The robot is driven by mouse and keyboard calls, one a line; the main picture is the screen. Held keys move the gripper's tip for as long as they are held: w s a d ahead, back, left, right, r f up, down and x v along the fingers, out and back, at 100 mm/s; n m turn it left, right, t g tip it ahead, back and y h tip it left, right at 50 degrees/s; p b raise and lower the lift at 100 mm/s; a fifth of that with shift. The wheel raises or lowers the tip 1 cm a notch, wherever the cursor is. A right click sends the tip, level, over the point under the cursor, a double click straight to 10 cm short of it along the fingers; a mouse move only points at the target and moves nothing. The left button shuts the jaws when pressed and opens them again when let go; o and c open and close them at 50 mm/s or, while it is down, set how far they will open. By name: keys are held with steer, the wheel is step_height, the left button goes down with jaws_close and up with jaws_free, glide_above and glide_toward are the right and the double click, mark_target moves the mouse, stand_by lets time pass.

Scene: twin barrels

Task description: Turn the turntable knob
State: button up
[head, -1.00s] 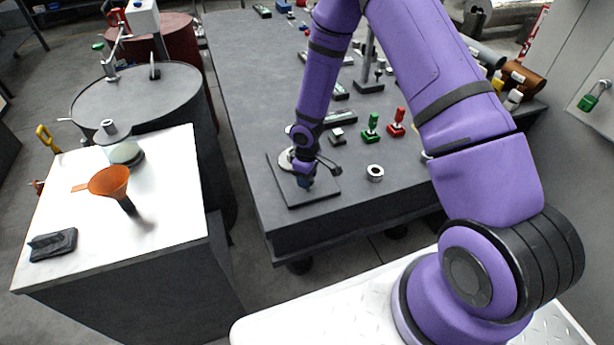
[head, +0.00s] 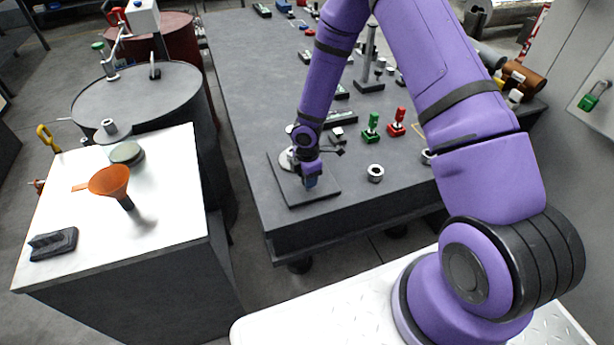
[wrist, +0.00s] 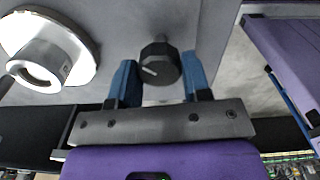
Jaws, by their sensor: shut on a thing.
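The black faceted knob with a white pointer line (wrist: 160,62) is in the wrist view, between the two blue fingers of my gripper (wrist: 160,85). My gripper is shut on the knob, though narrow gaps seem to show beside its top. The pale round turntable disc with a raised hollow cylinder (wrist: 80,72) is left of the knob in the wrist view. In the head view my gripper (head: 311,180) is low over the dark square base plate (head: 300,200). There it hides the knob and part of the turntable disc (head: 286,160).
The base plate lies at the near left corner of a long grey table (head: 240,80). A metal ring (head: 375,172), a green-handled part (head: 371,128) and a red-handled part (head: 397,122) stand to its right. A white-topped cabinet (head: 170,225) with an orange funnel (head: 110,181) is left, across a floor gap.

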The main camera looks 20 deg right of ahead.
steer(key=shift+n, duration=0.8)
steer(key=o, duration=0.9)
steer(key=shift+o, duration=0.2)
step_height(320, 180, up, 11)
